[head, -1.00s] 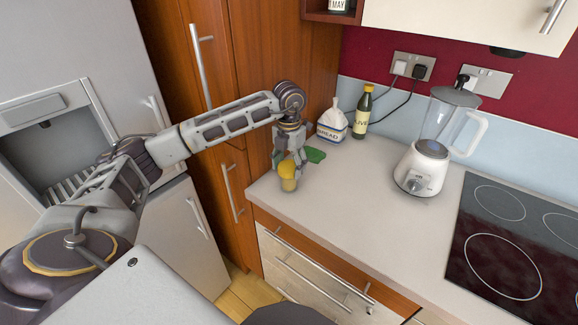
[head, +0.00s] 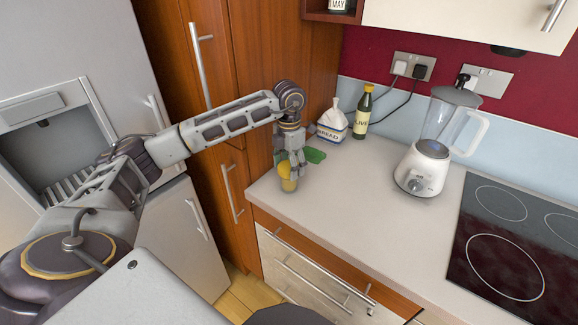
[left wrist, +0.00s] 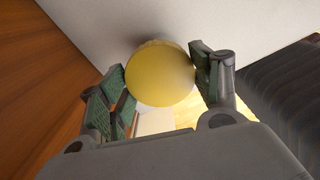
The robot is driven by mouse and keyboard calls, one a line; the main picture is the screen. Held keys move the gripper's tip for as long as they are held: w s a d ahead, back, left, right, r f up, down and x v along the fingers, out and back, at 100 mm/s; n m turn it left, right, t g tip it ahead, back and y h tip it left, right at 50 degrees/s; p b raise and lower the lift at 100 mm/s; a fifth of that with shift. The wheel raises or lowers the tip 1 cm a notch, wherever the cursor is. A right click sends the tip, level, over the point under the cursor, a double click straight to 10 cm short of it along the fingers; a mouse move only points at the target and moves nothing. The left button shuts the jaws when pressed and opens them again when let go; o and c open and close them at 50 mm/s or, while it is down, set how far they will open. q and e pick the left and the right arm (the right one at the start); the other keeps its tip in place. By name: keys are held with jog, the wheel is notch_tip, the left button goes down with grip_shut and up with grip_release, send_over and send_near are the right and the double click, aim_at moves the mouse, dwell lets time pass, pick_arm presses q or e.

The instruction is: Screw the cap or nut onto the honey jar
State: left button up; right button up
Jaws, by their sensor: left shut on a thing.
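The yellow cap (head: 286,171) sits at the top of the jar, partly hidden by the fingers. In the left wrist view the cap (left wrist: 160,73) is a round yellow disc between the two finger pads and hides most of the jar. My left gripper (head: 290,165) points down from above and is shut on the cap; it also shows in the left wrist view (left wrist: 163,82). I cannot tell how tightly the cap sits on the jar. My right gripper is out of view.
A bread bag (head: 332,125), an oil bottle (head: 362,112) and a blender (head: 428,160) stand farther back and right. The hob (head: 510,250) is at right. The counter front (head: 370,215) is clear.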

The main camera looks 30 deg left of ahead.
pick_arm(q)
jog(key=shift+f+m, duration=0.1)
jog(key=shift+m, duration=1.3)
jog(key=o, duration=1.2)
jog(key=shift+r, duration=0.2)
jog(key=shift+r+p, duration=0.8)
jog(key=shift+r, duration=0.7)
jog(key=shift+r+p, duration=0.5)
jog(key=shift+r, duration=0.4)
